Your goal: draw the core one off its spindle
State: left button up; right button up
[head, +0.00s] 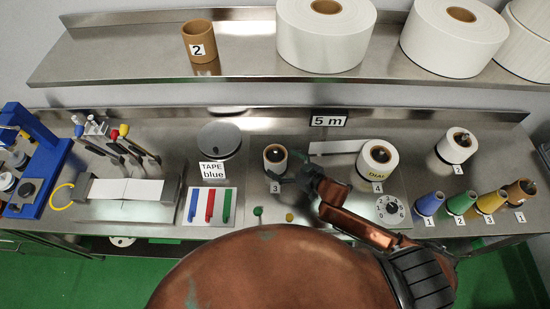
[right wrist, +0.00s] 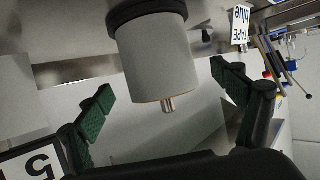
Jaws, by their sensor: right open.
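A small pale, thin roll with a brown core (head: 275,157) sits on a spindle near the middle of the steel bench, by a label "3". In the right wrist view the roll (right wrist: 158,65) shows as a plain pale cylinder, with the metal spindle tip (right wrist: 168,105) sticking out of its end. My right gripper (head: 288,170) is open beside this roll in the head view. In the right wrist view its green-padded fingers (right wrist: 162,80) stand apart on either side of the roll, with visible gaps. I cannot tell how far the fingers reach along it. My left gripper is not in view.
A larger white roll (head: 365,165) sits on a spindle to the right, near a dial (head: 390,208). A "5 m" sign (head: 329,120) stands behind. A lidded tin (head: 219,140) stands left. Coloured cones (head: 461,204) and another roll (head: 455,147) stand right. A shelf (head: 130,50) overhangs the back.

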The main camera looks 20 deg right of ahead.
aim_at(277, 159)
jog(key=x, duration=0.4)
jog(key=shift+f+p, duration=0.1)
jog(key=shift+p, duration=0.3)
jog(key=shift+w+a+f, duration=0.1)
jog(key=shift+w+f, duration=0.05)
jog(key=shift+w, duration=0.15)
jog(key=shift+f, duration=0.1)
jog(key=c, duration=1.3)
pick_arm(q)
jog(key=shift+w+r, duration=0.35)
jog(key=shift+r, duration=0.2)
pick_arm(e)
notch_tip(277, 159, up, 10)
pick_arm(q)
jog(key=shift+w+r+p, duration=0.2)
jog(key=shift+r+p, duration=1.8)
pick_arm(e)
jog(key=shift+r, duration=1.9)
